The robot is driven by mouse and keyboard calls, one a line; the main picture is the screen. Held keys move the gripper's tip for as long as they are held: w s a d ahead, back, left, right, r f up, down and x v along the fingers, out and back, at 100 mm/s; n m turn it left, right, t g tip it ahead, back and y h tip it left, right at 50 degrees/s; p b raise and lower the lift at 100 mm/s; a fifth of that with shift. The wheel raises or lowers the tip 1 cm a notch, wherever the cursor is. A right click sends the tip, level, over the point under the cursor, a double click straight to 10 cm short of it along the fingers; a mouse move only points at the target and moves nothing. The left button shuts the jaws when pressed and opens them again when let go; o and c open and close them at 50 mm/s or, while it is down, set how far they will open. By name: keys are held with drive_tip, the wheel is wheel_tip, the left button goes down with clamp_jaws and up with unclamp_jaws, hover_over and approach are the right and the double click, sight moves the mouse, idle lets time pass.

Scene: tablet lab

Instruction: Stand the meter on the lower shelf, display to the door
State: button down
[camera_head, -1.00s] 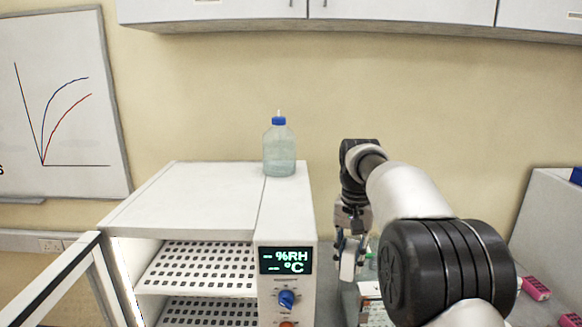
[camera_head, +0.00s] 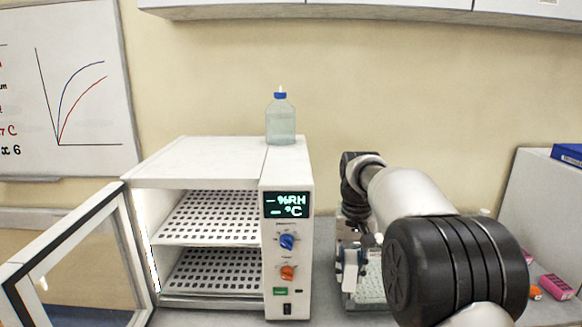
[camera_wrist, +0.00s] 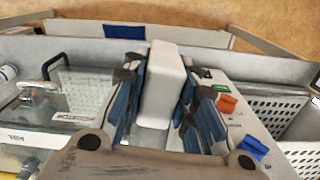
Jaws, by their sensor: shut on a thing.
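The meter, a plain white block (camera_wrist: 163,88), is held upright between the blue finger pads of my gripper (camera_wrist: 160,112) in the wrist view. In the head view the meter (camera_head: 349,279) hangs below my gripper (camera_head: 350,258), to the right of the white cabinet (camera_head: 222,157). Its display does not show in either view. The cabinet's glass door (camera_head: 126,252) stands open to the left. Inside are a perforated upper shelf (camera_head: 210,217) and a perforated lower shelf (camera_head: 213,271), both empty where I see them.
The cabinet's control panel (camera_head: 287,257) lies between its opening and my gripper. A blue-capped bottle (camera_head: 280,124) stands on the cabinet's top. A clear-lidded apparatus (camera_wrist: 88,92) shows left of the meter in the wrist view. Pink items (camera_head: 556,287) lie on the bench at right.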

sight(348, 288)
drive_tip(key=shift+n, duration=0.7)
wheel_tip(348, 288, down, 6)
drive_tip(key=b, duration=0.2)
drive_tip(key=shift+s+r+b, duration=0.1)
drive_tip(key=shift+r+b, duration=0.05)
drive_tip(key=shift+b, duration=0.25)
drive_tip(key=shift+s+f, duration=0.15)
drive_tip(key=shift+f, duration=0.1)
drive_tip(key=s+f, duration=1.5)
drive_tip(key=shift+f, duration=0.3)
drive_tip(key=shift+d, duration=0.1)
